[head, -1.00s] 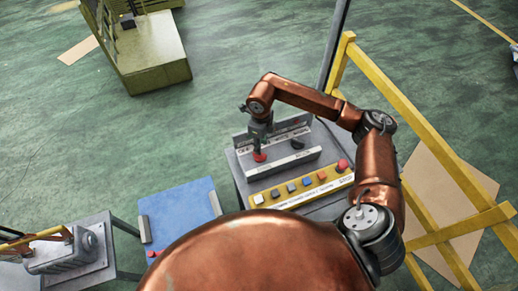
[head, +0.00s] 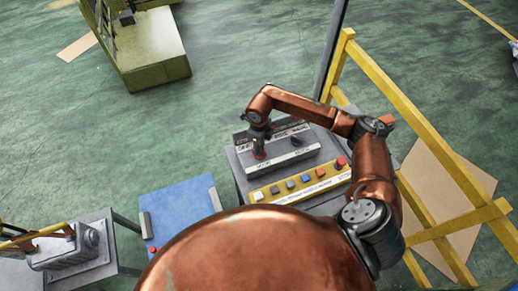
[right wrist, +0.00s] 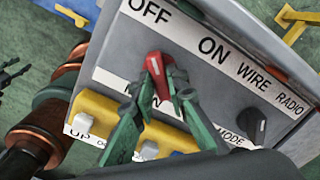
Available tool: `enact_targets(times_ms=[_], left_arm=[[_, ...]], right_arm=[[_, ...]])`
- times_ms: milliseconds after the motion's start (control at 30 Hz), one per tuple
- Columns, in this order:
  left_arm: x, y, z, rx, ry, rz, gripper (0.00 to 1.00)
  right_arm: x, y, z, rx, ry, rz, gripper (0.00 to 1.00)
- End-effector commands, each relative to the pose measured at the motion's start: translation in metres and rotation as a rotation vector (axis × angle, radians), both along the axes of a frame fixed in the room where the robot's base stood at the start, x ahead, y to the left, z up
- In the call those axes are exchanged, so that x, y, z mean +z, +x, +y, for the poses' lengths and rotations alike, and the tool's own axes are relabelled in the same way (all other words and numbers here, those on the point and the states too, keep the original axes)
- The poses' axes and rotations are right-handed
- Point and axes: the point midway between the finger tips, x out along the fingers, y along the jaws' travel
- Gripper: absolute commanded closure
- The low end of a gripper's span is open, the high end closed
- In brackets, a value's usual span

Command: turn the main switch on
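The main switch is a red knob (right wrist: 155,68) on a grey sloped panel, below the OFF and ON labels. It is turned toward the OFF side. My right gripper (right wrist: 160,78) has one green fingertip on each side of the knob, and both seem to touch it. In the head view my right gripper (head: 259,151) reaches down to the panel's left part, and only a bit of red shows beneath it. The label under the knob is partly covered by the fingers. My left gripper does not show in the head view.
A black mode knob (right wrist: 252,125) sits right of the switch by WIRE and RADIO. A yellow strip with several buttons (head: 305,178) and a red stop button (head: 341,161) lies in front. A yellow railing (head: 440,160) stands at the right; a blue box (head: 180,212) is left.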

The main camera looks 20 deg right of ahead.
Motion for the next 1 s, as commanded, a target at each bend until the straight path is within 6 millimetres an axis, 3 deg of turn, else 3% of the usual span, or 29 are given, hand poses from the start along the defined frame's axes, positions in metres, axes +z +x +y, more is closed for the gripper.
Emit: enact_targets(times_ms=[167, 567, 1000], left_arm=[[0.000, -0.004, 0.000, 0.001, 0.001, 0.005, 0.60], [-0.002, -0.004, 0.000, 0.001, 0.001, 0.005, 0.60], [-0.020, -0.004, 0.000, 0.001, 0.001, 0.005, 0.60]], right_arm=[[0.000, 0.000, 0.000, 0.000, 0.000, 0.000, 1.00], [0.000, 0.000, 0.000, -0.019, 0.000, 0.000, 1.00], [-0.002, 0.000, 0.000, -0.288, -0.001, -0.001, 1.00]])
